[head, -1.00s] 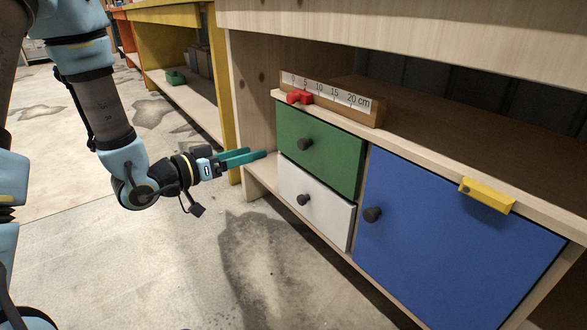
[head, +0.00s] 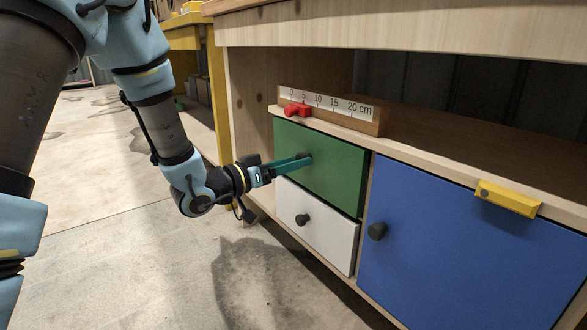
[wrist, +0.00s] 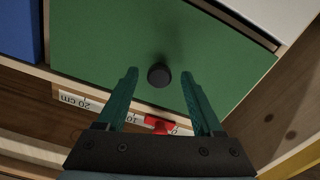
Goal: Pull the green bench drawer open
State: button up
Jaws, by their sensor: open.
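The green bench drawer (head: 335,176) sits in the bench above a white drawer and looks shut. It also fills much of the wrist view (wrist: 110,45). Its dark round knob (wrist: 159,75) shows between the fingertips in the wrist view. My gripper (wrist: 160,74) is open, with one teal finger on each side of the knob and a gap on both sides. In the head view my gripper (head: 305,160) reaches the front of the green drawer, and its fingers hide most of the knob.
The white drawer (head: 318,225) is below and the blue door (head: 460,240) is to the right, both with dark knobs. A ruler block (head: 335,110) with a red slider (head: 298,109) stands above the green drawer. Floor in front is clear.

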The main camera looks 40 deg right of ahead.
jog(key=shift+d, duration=0.3)
grip_shut()
dwell(0.5)
dwell(0.8)
